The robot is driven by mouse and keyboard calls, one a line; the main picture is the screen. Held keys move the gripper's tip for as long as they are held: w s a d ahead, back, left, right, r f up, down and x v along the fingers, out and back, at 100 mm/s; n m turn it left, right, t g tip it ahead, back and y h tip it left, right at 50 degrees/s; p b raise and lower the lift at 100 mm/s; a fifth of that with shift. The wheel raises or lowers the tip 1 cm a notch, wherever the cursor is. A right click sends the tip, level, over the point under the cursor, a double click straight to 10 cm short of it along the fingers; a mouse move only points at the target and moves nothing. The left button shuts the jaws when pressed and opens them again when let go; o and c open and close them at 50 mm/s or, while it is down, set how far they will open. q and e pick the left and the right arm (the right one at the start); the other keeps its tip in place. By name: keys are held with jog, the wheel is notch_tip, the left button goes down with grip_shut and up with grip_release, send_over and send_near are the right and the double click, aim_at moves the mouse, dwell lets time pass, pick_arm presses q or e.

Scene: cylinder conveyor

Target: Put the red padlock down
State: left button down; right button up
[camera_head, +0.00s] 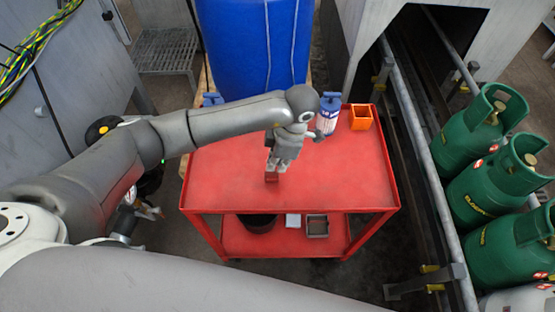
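My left arm reaches in from the left over the red cart (330,185). My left gripper (271,170) points down above the middle of the cart's top shelf. A small red block-like thing, the red padlock (271,177), shows at its fingertips, and the gripper looks shut on it. The padlock is close to the shelf top; I cannot tell whether it touches. Its upper part is hidden by the fingers. My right gripper is not in view.
An orange open box (361,118) and a blue-and-white bottle (328,115) stand at the cart's back right. A blue barrel (258,45) is behind. Green gas cylinders (490,190) stand right, past a rail. The shelf's front and right are clear.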

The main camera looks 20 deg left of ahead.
pick_arm(q)
jog(key=shift+f, duration=0.35)
jog(key=shift+f, duration=0.2)
jog(key=c, duration=1.6)
grip_release()
jog(key=shift+c, duration=0.2)
jog(key=shift+r, duration=0.15)
